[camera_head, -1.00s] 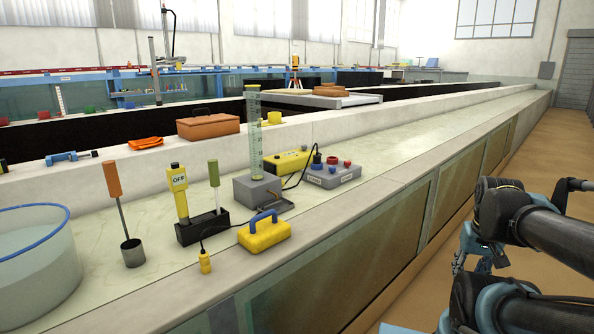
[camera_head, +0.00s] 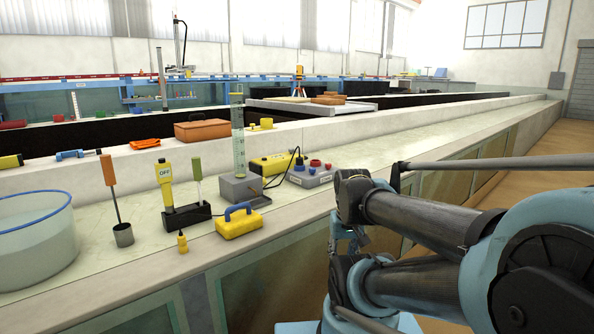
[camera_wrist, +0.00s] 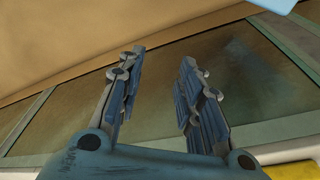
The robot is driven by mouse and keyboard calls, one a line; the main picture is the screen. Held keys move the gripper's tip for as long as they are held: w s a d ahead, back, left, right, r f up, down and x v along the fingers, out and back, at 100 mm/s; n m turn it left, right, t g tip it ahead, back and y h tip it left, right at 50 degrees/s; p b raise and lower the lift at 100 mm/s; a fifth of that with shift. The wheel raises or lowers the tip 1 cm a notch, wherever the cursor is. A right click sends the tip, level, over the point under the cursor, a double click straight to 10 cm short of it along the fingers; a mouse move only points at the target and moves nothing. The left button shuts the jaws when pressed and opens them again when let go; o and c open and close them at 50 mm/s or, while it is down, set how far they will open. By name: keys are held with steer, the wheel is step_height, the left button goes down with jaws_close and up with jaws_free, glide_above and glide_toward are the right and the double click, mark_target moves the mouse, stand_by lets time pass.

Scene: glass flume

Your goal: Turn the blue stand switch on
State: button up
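No switch marked as the blue stand switch can be made out. In the head view my arm is right of these objects, with the gripper partly hidden.
A yellow case with a blue handle (camera_head: 239,222) sits near the ledge's front edge. The ledge right of the control box is clear.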

steer(key=shift+a, duration=0.2)
steer(key=shift+o, duration=1.6)
steer(key=shift+s+r, duration=0.1)
steer(key=shift+r, duration=0.85)
step_height(320, 180, up, 24)
steer(key=n+g, duration=0.2)
steer(key=n, duration=0.8)
glide_above(312, 170)
steer(key=w, duration=0.2)
steer(key=f, duration=1.6)
steer(key=shift+d+f, duration=0.2)
steer(key=shift+f, duration=0.15)
